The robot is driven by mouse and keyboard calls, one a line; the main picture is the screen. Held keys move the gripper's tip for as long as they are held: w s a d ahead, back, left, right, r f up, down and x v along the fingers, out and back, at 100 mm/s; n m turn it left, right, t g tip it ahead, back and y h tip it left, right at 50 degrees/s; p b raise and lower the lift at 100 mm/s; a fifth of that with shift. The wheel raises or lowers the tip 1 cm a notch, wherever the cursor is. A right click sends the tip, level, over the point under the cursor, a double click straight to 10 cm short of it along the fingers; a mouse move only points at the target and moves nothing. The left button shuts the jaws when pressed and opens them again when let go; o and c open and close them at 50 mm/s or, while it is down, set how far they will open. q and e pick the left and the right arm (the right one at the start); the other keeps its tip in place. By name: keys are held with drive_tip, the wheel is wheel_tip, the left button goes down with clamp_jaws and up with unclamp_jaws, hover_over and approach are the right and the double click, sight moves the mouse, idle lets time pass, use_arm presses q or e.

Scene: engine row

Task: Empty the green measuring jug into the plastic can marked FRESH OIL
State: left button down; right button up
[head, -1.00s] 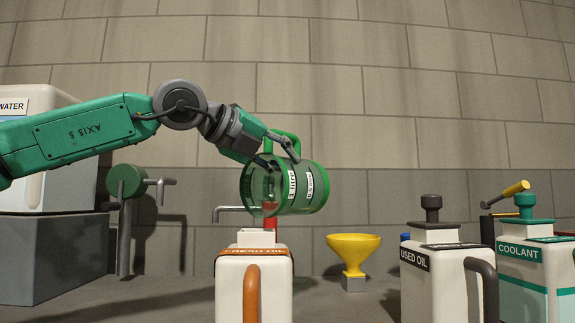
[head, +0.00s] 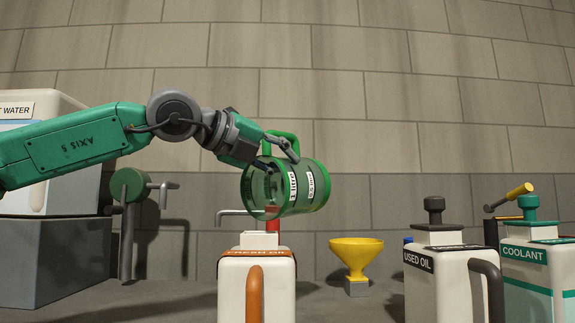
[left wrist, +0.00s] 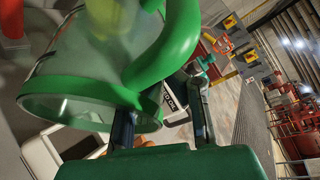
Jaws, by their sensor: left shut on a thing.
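The green measuring jug (head: 284,188), clear-walled with white scale labels, lies on its side in the air, its mouth turned left and slightly down. My left gripper (head: 284,152) is shut on its green handle (head: 291,140), which also shows in the left wrist view (left wrist: 172,50). The white plastic can marked FRESH OIL (head: 231,285), with an orange handle, stands upright below. Its open neck sits a little under the jug's mouth, apart from it. No stream shows between them, and I cannot tell what the jug holds. My right gripper is out of view.
A yellow funnel (head: 356,255) stands right of the FRESH OIL can. The USED OIL can (head: 436,285) and COOLANT can (head: 524,265) stand further right, both capped. A water container (head: 70,165) on a grey block (head: 50,262) is at the left. A brick wall closes the back.

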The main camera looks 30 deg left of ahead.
use_arm(q)
drive_tip(key=shift+s+a+r+t+h, duration=0.15)
drive_tip(key=shift+s+t+h, duration=0.15)
drive_tip(key=shift+s+t, duration=0.4)
idle(2.2)
